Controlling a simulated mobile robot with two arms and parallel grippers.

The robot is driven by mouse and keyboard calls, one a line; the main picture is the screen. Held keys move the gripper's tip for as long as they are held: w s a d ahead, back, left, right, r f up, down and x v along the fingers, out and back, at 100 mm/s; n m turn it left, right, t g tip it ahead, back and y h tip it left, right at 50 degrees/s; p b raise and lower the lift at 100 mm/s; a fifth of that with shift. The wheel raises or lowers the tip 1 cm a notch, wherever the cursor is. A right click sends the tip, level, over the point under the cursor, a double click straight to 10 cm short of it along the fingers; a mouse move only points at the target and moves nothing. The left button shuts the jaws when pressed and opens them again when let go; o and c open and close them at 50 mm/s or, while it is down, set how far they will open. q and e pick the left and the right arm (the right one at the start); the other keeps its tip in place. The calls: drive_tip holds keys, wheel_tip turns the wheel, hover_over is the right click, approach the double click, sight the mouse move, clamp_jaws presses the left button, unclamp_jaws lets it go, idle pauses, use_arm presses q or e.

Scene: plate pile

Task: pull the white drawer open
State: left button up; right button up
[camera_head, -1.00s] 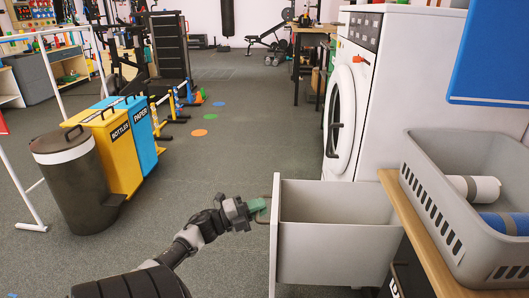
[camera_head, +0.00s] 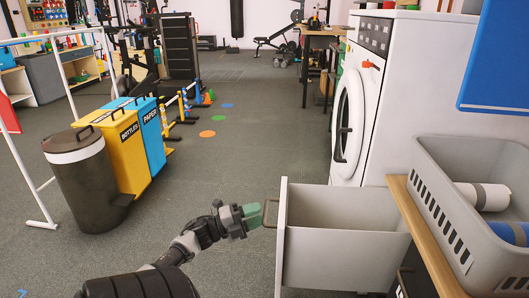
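The white drawer (camera_head: 345,257) stands pulled well out in the lower middle of the head view, its empty-looking inside showing from above. Its front panel faces left and carries a thin metal handle (camera_head: 266,214). My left gripper (camera_head: 254,216), with green fingers, is at the handle's left, at about its height. The fingertips are very close to the handle but seem just clear of it. The gap between the fingers is not visible from this angle. My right gripper is out of view.
A wooden counter edge (camera_head: 420,236) with a grey basket (camera_head: 449,220) is right of the drawer. A white washing machine (camera_head: 395,105) stands behind. A dark bin (camera_head: 87,190) and yellow bin (camera_head: 124,156) stand left. The floor between bins and drawer is clear.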

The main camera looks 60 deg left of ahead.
use_arm(q)
drive_tip(key=p+v, duration=0.1)
drive_tip(key=v, duration=0.6)
drive_tip(key=shift+s, duration=0.3)
